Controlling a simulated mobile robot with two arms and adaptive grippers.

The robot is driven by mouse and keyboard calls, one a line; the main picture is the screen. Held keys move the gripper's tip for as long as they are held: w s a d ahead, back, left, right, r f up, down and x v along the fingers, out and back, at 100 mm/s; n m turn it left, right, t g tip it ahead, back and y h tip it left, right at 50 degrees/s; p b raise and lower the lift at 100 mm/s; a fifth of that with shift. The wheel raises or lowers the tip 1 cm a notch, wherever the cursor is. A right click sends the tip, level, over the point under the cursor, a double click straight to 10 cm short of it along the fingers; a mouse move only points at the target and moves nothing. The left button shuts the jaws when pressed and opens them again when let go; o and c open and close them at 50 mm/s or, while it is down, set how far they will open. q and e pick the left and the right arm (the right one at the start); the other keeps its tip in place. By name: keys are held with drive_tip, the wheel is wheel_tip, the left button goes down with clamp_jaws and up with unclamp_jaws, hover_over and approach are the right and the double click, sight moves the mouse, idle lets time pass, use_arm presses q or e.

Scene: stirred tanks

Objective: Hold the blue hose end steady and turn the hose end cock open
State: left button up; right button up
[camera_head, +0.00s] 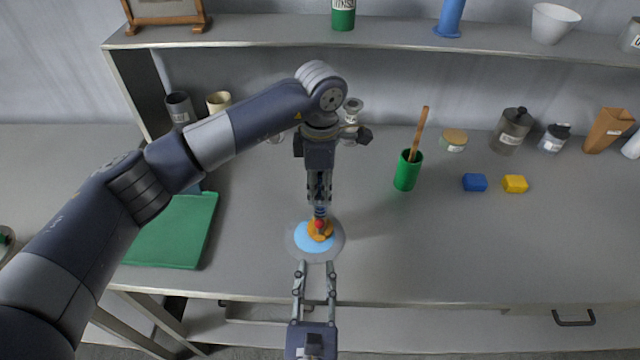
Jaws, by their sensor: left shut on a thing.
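My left gripper (320,200) points down over the bench and is shut on the blue hose end (320,212), of which only a small part shows below the fingers. Right under it is an orange fitting with a red part, which looks like the hose end cock (319,230). It stands over a round, shallow dish (293,242) with a light blue inside. My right gripper (315,266) comes from the front edge. Its two fingers are apart with nothing between them, and their tips are just in front of the cock, near the dish's front rim.
A green mat (180,232) lies at the left. A green cup (407,172) with a wooden stick, a blue block (475,182) and a yellow block (515,184) stand to the right. Jars line the back under a shelf (400,35). The bench's front right is clear.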

use_arm(q)
drive_tip(key=o, duration=1.2)
wheel_tip(320, 180, up, 12)
